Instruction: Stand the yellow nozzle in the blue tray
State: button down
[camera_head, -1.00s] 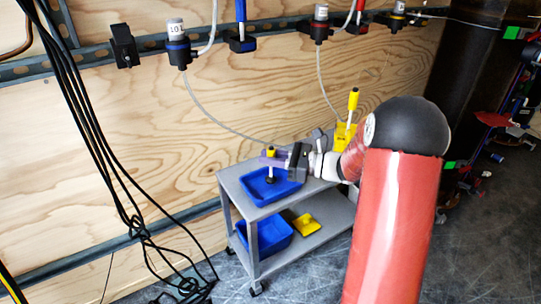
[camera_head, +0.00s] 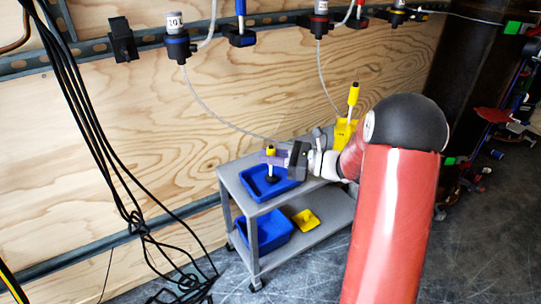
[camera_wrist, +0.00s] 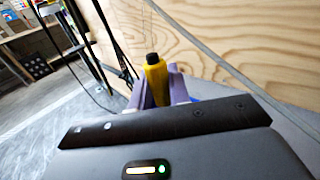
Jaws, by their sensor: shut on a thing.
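My gripper (camera_head: 273,158) reaches in from the right over the cart's top. Its purple fingers are shut on the yellow nozzle (camera_head: 270,150), which is upright with a dark lower end. In the wrist view, the yellow nozzle (camera_wrist: 157,80) stands between the fingers with its black tip up. The blue tray (camera_head: 254,190) sits on the top shelf, below and around the nozzle in the picture. I cannot tell whether the nozzle's lower end touches the tray floor. The tray is mostly hidden in the wrist view.
The grey cart (camera_head: 232,184) stands by the plywood wall. A yellow holder (camera_head: 346,131) with a yellow-and-white tool is at its back right. A blue bin (camera_head: 275,240) and a yellow piece (camera_head: 305,220) are on the lower shelf. Black cables (camera_head: 95,130) hang at left.

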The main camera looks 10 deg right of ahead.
jog(key=shift+f, duration=0.6)
jog(key=c, duration=1.2)
grip_release()
jog(key=shift+c, duration=0.2)
jog(key=v, duration=0.8)
jog(key=shift+a, duration=0.1)
